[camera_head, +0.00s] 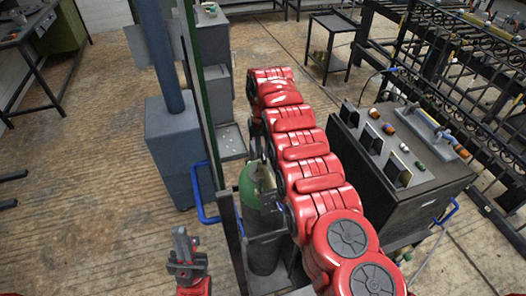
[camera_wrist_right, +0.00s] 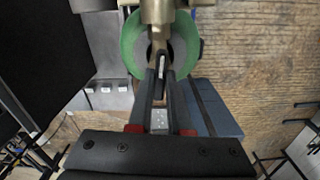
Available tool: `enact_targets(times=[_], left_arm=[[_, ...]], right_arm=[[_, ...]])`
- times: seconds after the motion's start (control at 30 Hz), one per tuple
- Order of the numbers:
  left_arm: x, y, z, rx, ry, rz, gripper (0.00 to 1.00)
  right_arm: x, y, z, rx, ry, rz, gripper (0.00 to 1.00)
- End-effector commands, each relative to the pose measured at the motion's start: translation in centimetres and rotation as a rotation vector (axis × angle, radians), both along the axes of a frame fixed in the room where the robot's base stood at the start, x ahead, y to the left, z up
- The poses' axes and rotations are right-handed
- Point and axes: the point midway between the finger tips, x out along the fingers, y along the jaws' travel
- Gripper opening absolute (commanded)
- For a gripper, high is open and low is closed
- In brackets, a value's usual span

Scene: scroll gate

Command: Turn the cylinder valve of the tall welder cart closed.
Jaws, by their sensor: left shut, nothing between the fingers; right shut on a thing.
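The gas cylinder (camera_head: 250,222), dark grey with a green shoulder, stands upright in a cart frame at the middle of the head view, partly behind my red right arm. Its green shoulder (camera_wrist_right: 133,42) shows as a ring in the right wrist view. A brass valve (camera_wrist_right: 158,14) sits over that ring at the top. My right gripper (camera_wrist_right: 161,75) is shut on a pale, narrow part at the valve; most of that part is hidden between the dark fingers. My left gripper (camera_head: 181,242) is shut and empty, low in the head view, left of the cylinder and apart from it.
A dark welder box (camera_head: 385,185) with knobs stands right of my right arm. A blue handle (camera_head: 203,192) juts out left of the cylinder. A blue-grey cabinet (camera_head: 172,145) with a column stands further left. Black racks (camera_head: 450,70) fill the right. Left floor is mostly clear.

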Motion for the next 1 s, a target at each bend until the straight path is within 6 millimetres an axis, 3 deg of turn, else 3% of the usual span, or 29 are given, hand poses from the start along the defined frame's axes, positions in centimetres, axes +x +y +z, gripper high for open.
enact_targets(times=[0.4, 1.0], left_arm=[[0.0, 0.0, -4.3, 0.0, 0.0, 0.0, 0.0], [0.0, 0.0, -4.9, 0.0, 0.0, 0.0, 0.0]], right_arm=[[0.1, 0.0, -0.3, 0.001, -0.005, -0.294, 0.0], [0.0, 0.0, 0.1, -0.001, -0.001, -0.866, 0.0]])
